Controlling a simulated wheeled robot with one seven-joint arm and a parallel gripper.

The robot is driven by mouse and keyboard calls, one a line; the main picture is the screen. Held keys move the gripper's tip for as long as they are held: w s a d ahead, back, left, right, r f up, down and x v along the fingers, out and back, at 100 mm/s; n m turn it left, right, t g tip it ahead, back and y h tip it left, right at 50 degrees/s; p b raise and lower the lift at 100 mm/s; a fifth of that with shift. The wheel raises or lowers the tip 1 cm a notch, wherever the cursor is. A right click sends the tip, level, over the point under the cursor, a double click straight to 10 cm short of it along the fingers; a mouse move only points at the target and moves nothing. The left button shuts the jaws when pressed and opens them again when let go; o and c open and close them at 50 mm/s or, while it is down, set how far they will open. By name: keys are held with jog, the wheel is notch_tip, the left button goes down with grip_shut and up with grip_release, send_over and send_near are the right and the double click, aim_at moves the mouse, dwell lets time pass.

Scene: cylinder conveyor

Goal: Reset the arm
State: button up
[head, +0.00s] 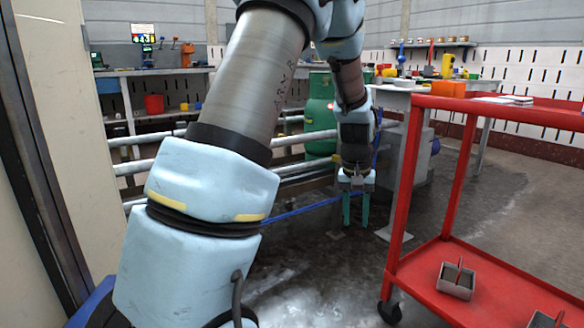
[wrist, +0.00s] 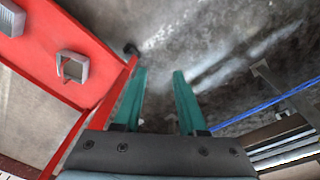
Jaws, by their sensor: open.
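My arm reaches up and forward through the middle of the head view, then bends down. My gripper (head: 356,208) hangs at its end, pointing at the floor, with two green fingers apart and nothing between them. In the wrist view my gripper (wrist: 158,80) also shows open and empty, with bare grey floor beyond the fingertips. The gripper is left of the red cart and in front of the conveyor rails (head: 290,171). A green cylinder (head: 320,118) stands upright behind my arm and is partly hidden by it.
The red cart (head: 440,262) stands close on the right, with grey metal boxes (head: 456,281) on its lower shelf. It also shows in the wrist view (wrist: 95,25). A blue cable (head: 300,210) runs along the rails. Workbenches line the back. Floor below the gripper is clear.

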jog(key=s+a+r+n+p, duration=0.15)
jog(key=s+a, duration=0.25)
jog(key=a, duration=0.4)
jog(key=s+a+r+t+p, duration=0.1)
jog(key=s+a+r, duration=0.1)
jog(key=s+a, duration=0.4)
jog(key=s+a+r+n+p, duration=0.1)
jog(key=s+a+r, duration=0.15)
jog(key=a, duration=0.65)
notch_tip(320, 180, up, 37)
jog(key=p, duration=3.7)
jog(key=shift+d+r+y, duration=0.15)
jog(key=shift+d+y, duration=0.1)
jog(key=shift+y, duration=0.15)
